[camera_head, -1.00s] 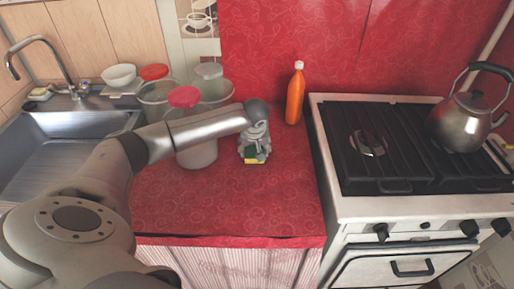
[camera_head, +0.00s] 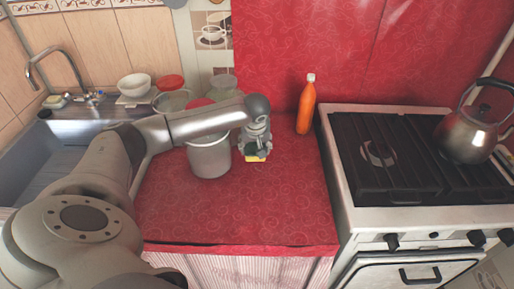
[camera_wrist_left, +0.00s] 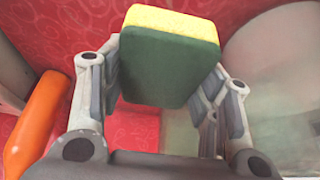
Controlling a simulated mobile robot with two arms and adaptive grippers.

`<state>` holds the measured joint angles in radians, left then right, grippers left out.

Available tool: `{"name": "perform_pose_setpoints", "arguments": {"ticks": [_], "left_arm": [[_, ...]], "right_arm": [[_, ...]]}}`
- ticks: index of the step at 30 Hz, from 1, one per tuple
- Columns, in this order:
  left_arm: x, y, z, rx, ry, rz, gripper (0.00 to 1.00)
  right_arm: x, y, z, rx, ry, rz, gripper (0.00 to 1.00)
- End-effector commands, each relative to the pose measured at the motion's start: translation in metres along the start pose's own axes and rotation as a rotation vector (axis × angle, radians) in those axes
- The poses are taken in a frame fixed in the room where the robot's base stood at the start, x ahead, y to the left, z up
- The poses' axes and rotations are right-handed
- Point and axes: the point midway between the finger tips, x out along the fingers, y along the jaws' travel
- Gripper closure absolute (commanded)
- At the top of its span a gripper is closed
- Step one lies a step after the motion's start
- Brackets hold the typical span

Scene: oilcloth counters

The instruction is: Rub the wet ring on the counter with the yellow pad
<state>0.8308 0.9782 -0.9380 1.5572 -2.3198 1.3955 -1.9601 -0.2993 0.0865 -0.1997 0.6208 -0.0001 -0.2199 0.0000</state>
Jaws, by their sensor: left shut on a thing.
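The pad, yellow on one side and dark green on the other (camera_wrist_left: 165,62), is held between the fingers of my left gripper (camera_head: 256,152). The gripper is shut on it; in the head view only a small yellow edge of the pad (camera_head: 255,159) shows below the fingers. The gripper points down over the red patterned counter (camera_head: 235,205), just right of a metal pot. I cannot tell whether the pad touches the counter. I cannot make out a wet ring on the cloth; the gripper and arm hide part of the counter. My right gripper is not in view.
The metal pot (camera_head: 210,160) stands close left of the gripper, partly under my arm. An orange bottle (camera_head: 305,107) stands behind right. The stove (camera_head: 410,160) with a kettle (camera_head: 466,135) borders the right, the sink (camera_head: 50,155) the left. The counter's front is clear.

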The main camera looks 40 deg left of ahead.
Motion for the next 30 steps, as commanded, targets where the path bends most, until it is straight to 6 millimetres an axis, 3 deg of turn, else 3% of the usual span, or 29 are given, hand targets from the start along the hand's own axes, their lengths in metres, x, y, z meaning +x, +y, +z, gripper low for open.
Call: {"name": "perform_pose_setpoints", "arguments": {"ticks": [7,25,30], "left_arm": [[-0.021,-0.003,-0.009,-0.007,-0.001,-0.001,0.62],[-0.021,-0.004,-0.009,-0.008,-0.001,-0.002,0.62],[-0.026,0.005,-0.002,0.000,0.000,0.003,0.62]], "right_arm": [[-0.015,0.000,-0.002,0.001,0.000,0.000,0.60],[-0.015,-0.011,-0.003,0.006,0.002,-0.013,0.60],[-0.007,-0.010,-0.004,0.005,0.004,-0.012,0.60]]}}
